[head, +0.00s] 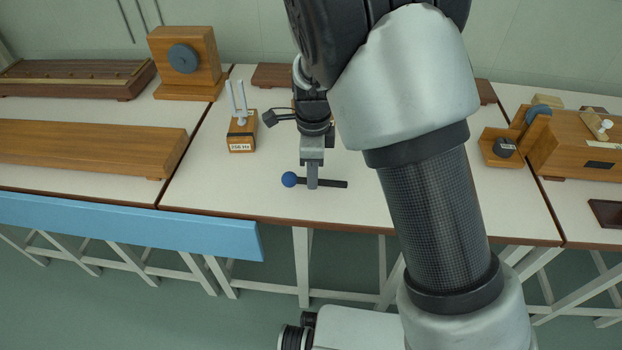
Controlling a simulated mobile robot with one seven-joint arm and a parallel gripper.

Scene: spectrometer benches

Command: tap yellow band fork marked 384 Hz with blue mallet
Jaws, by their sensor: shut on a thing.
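The blue mallet has a round blue head (289,179) and a dark handle (335,184). My gripper (312,182) is shut on the handle, close to the head, over the front part of the middle bench. The mallet lies roughly level, its head pointing left. I cannot tell its height above the bench. A tuning fork on a wooden box (242,130), with a label that reads 256 Hz, stands upright behind and left of the mallet, apart from it. No fork marked 384 Hz is visible; my arm hides part of the bench.
A wooden block with a dark disc (184,60) stands at the back left. Long wooden boxes (80,145) lie on the left bench. Wooden apparatus (580,145) stands on the right. A light blue board (130,225) runs along the left front edge. The bench around the mallet is clear.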

